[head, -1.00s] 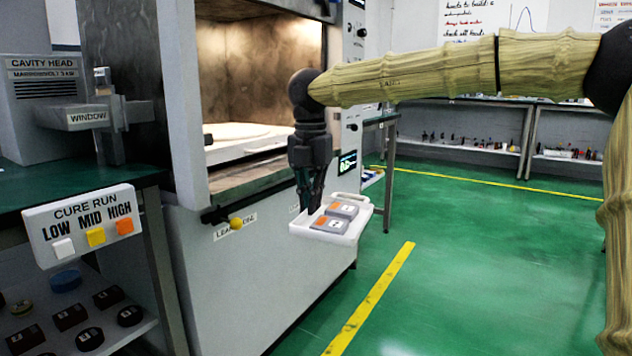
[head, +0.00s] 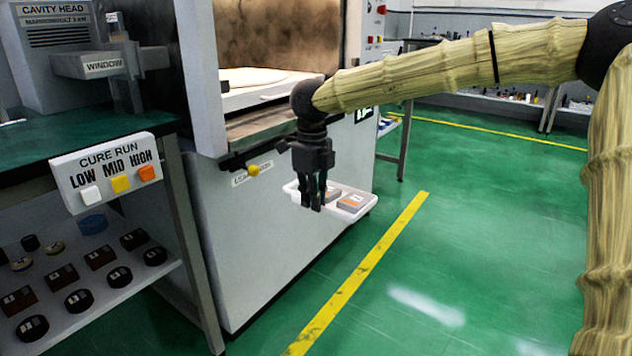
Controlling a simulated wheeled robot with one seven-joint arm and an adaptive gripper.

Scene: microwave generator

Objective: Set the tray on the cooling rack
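A white tray (head: 356,214) with two grey blocks with orange marks (head: 352,203) in it hangs in the air beside the front of the large machine, roughly level. My gripper (head: 312,206) points straight down at the tray's near left side. Its dark fingers are close together over the tray's near wall and look shut on it; they hide part of that wall and of one block. Nothing visible supports the tray from below. I see nothing that I can clearly tell is a cooling rack.
The machine's chamber (head: 265,40) is open, with a white plate (head: 262,82) inside. A yellow knob (head: 253,170) juts from its front. A control box (head: 108,172) and shelf of dark pucks (head: 80,265) stand left. The green floor right of the yellow line (head: 365,265) is clear.

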